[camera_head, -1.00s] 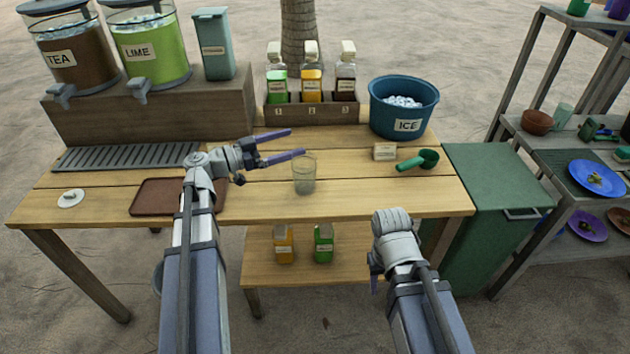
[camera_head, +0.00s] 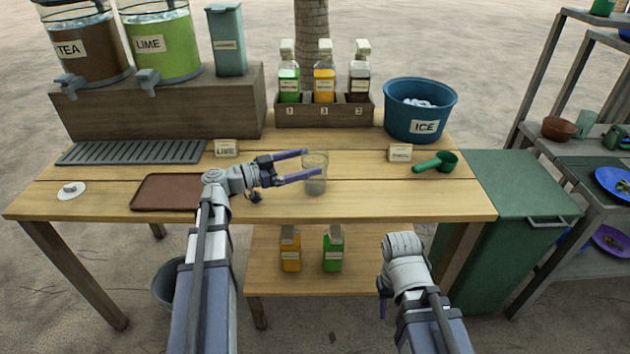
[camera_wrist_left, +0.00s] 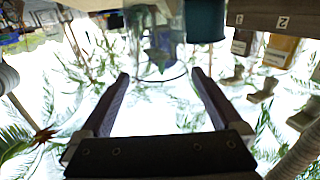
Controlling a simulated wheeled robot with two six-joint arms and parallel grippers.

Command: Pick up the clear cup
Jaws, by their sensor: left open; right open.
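The clear cup (camera_head: 317,184) stands upright on the wooden table, near the middle of its front half. My left gripper (camera_head: 312,163) is open and level, pointing right, with its purple fingertips at the cup; the lower finger overlaps the cup in the head view. In the left wrist view, the cup (camera_wrist_left: 158,50) shows beyond and slightly between the open fingertips (camera_wrist_left: 162,78), with no grip on it. My right gripper (camera_head: 383,298) hangs low in front of the table, mostly hidden by its wrist.
A brown tray (camera_head: 165,192) lies left of my left wrist. A green scoop (camera_head: 436,163), a small sign (camera_head: 400,153) and the blue ice bucket (camera_head: 420,108) stand to the right. A bottle rack (camera_head: 325,112) is behind. The table front right of the cup is clear.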

